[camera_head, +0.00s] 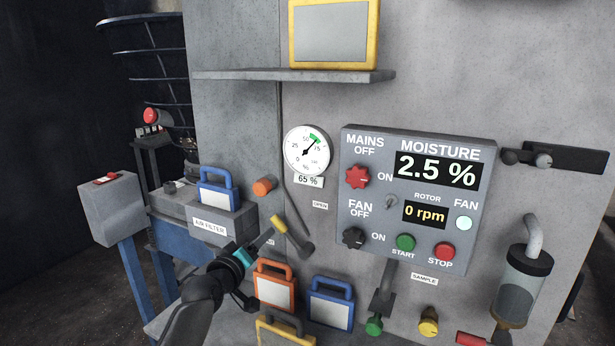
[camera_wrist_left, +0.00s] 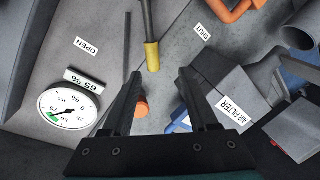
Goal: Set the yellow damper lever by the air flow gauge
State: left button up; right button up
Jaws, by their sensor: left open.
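The yellow damper lever handle (camera_head: 278,223) is on a grey rod below the gauge, on the grey machine face. In the left wrist view the yellow handle (camera_wrist_left: 152,57) shows ahead of and between my fingertips, with no clear contact. The round white air flow gauge (camera_head: 307,150) has a green band at upper right, and its needle points up and right towards that band. A plate (camera_head: 309,181) under it reads 65 %. My left gripper (camera_head: 262,243) is open and empty, just below left of the handle; its fingers (camera_wrist_left: 157,84) show apart. My right gripper does not show.
OPEN (camera_wrist_left: 87,46) and SHUT (camera_wrist_left: 203,32) labels flank the lever. An orange knob (camera_head: 265,186) sits left of it. Orange (camera_head: 274,288) and blue (camera_head: 331,305) framed panels stand below. The control panel (camera_head: 410,195) reads 2.5 % and 0 rpm. A shelf (camera_head: 295,76) juts out above.

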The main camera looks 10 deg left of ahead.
pick_arm(q)
jog(key=s+p, duration=0.2)
jog(key=s, duration=0.1)
jog(key=s+p, duration=0.1)
jog(key=shift+s+a+r, duration=0.3)
jog(key=shift+a+r, duration=0.05)
